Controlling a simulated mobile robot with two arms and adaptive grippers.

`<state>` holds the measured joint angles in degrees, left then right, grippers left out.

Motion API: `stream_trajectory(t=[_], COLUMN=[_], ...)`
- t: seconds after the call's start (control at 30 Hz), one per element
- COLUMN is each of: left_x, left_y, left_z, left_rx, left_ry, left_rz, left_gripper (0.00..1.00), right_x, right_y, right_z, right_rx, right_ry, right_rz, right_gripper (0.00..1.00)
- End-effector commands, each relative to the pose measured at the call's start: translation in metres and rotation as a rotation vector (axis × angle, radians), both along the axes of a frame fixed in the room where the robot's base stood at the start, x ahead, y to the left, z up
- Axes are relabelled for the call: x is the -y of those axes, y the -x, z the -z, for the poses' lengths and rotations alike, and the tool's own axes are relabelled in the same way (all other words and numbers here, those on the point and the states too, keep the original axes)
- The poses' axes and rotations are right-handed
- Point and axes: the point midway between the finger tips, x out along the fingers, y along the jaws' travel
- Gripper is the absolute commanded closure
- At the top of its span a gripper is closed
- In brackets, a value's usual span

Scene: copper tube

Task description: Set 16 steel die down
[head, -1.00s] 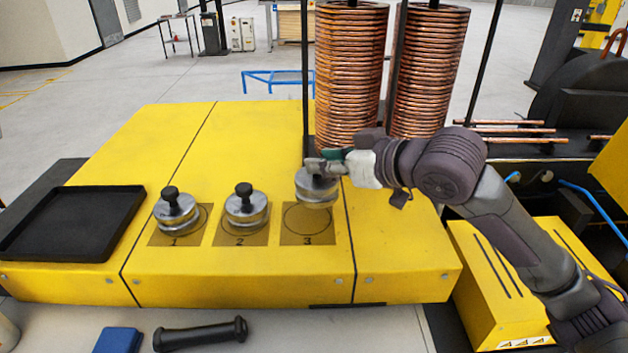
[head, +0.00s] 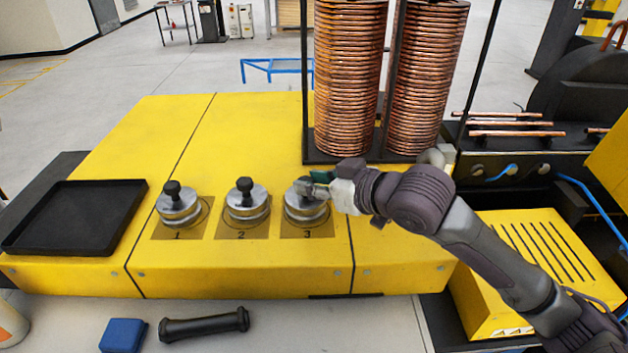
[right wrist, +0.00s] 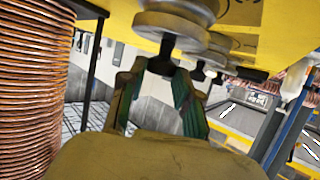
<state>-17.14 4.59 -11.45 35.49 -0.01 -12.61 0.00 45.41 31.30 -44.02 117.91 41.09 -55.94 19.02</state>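A round steel die with a black knob (head: 306,207) is at the mark numbered 3 on the yellow bench. Its base covers most of the printed circle and appears to be at the plate. My right gripper (head: 309,187) has its fingers on both sides of the knob and looks shut on it. In the right wrist view the knob (right wrist: 165,55) sits between the green-padded fingertips, with the steel disc (right wrist: 172,24) beyond. Two like dies stand at mark 1 (head: 178,207) and mark 2 (head: 246,205). No size marking is readable on any die. My left gripper is not in view.
Two tall copper coils (head: 350,85) on a black rack stand behind mark 3. A black tray (head: 75,248) lies at left. A black handle (head: 205,326) and a blue block (head: 123,336) lie in front. The bench behind marks 1 and 2 is clear.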

Motion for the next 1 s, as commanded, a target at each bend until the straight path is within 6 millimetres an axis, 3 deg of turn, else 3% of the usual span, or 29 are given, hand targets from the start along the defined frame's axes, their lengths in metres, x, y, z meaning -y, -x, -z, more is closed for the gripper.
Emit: stream_trajectory(t=[0.03,0.13,0.53,1.0], left_x=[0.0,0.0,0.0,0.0], left_y=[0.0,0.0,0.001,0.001], left_z=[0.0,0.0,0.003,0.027], left_rx=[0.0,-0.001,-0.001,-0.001], left_ry=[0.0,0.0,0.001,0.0], left_rz=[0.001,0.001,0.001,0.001], left_gripper=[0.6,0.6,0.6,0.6], right_x=[0.0,0.0,0.005,0.065], right_y=[0.0,0.0,0.004,0.063], right_z=[0.0,0.0,-0.003,-0.037], right_rx=[-0.001,-0.001,0.0,0.002], right_ry=[0.001,0.001,0.0,0.002], right_rz=[0.0,0.0,0.001,0.003], right_gripper=[0.57,0.43,0.43,0.43])
